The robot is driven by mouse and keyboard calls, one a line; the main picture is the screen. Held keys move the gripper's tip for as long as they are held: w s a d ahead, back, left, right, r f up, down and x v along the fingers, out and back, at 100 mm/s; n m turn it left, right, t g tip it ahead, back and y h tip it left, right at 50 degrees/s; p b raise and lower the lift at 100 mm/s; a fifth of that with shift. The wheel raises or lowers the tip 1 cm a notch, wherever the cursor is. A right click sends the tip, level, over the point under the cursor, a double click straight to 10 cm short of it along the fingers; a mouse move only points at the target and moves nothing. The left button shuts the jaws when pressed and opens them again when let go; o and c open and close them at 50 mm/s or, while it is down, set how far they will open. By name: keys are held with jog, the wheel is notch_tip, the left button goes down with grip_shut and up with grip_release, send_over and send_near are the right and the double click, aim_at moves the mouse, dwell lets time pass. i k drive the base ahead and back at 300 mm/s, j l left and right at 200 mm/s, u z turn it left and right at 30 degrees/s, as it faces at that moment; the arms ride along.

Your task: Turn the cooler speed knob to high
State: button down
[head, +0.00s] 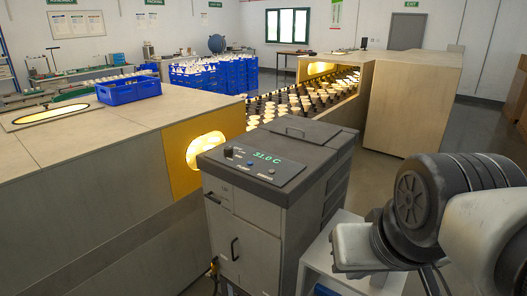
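The cooler (262,215) is a grey cabinet with a dark top, standing in the middle of the head view. Its sloped top panel (262,155) shows a green reading that looks like 31.0 C. A small black knob (228,151) sits at the panel's left end, and it looks like the speed knob. Its labels and pointer are too small to read, so I cannot tell its setting. A blue button and a pale button sit lower on the panel. My arm shows at the right, apart from the cooler.
A wooden-sided burn-in enclosure (90,165) with a lit yellow opening (205,150) stands close on the cooler's left. Rows of lit bulbs (300,100) run behind it. A white cart (350,270) stands close on its right. A blue crate (128,90) rests on the enclosure.

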aim_at(228, 150)
jog(key=i+j+z, duration=0.1)
jog(key=j, duration=0.25)
jog(key=i+j+z, duration=0.1)
jog(key=i+j, duration=0.15)
jog(key=j, duration=0.15)
jog(key=i+j+z, duration=0.1)
jog(key=j, duration=0.3)
jog(key=i+j+z, duration=0.1)
jog(key=i+j, duration=0.15)
jog(key=j, duration=0.15)
jog(key=i+j+z, duration=0.1)
jog(key=j, duration=0.3)
jog(key=i+j+z, duration=0.1)
jog(key=j, duration=0.35)
jog(key=i+j+z, duration=0.15)
jog(key=j, duration=0.3)
jog(key=i+j+z, duration=0.1)
jog(key=j, duration=0.3)
